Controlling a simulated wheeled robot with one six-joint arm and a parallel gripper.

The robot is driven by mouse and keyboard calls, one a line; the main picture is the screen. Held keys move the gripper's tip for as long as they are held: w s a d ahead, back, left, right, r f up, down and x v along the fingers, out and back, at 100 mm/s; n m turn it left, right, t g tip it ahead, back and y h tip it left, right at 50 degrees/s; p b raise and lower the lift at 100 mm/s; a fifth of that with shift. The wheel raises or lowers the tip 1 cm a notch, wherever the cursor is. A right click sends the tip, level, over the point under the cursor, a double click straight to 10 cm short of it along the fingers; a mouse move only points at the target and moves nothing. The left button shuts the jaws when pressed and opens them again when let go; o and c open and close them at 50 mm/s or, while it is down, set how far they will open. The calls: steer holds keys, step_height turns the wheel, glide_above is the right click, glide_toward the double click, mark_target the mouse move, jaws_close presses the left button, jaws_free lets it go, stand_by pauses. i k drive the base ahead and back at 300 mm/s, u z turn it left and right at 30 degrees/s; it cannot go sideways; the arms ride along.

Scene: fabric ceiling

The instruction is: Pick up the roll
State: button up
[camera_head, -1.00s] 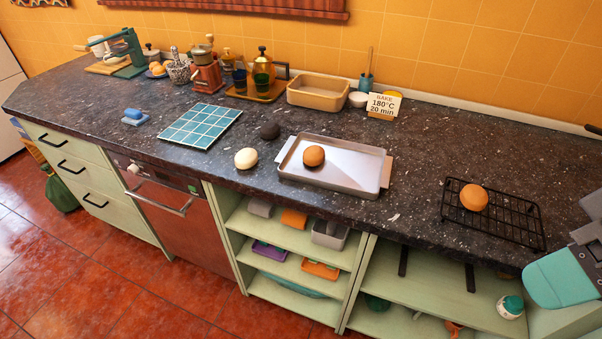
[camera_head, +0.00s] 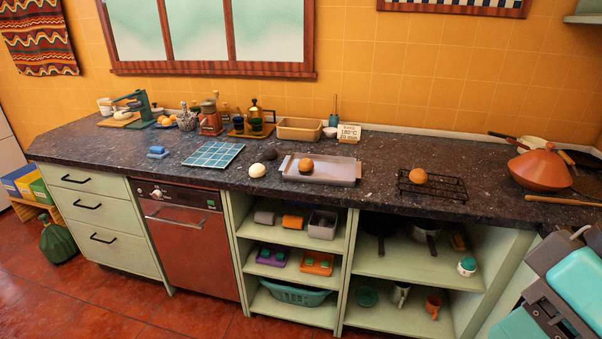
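A brown roll (camera_head: 305,165) sits on the left part of a metal baking tray (camera_head: 335,172) on the dark counter. Another, more orange-brown roll (camera_head: 418,176) sits on a black wire rack (camera_head: 447,188) farther right. A pale, cream-coloured ball (camera_head: 257,170) and a dark, nearly black ball (camera_head: 269,154) lie on the counter just left of the tray. My grey and teal arm shows at the lower right, apart from the rolls. I cannot make out my gripper's fingers in the picture.
A blue tiled board (camera_head: 213,154) lies left of the balls. A beige bin (camera_head: 299,129) and a baking sign (camera_head: 349,133) stand behind the tray. A terracotta pot lid (camera_head: 540,170) and pans are at the right. Open shelves (camera_head: 400,262) lie below the counter; floor is free in front.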

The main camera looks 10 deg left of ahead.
mark_target(306, 164)
steer(key=u, duration=1.65)
steer(key=i, duration=2.45)
steer(key=z, duration=1.2)
steer(key=i, duration=0.5)
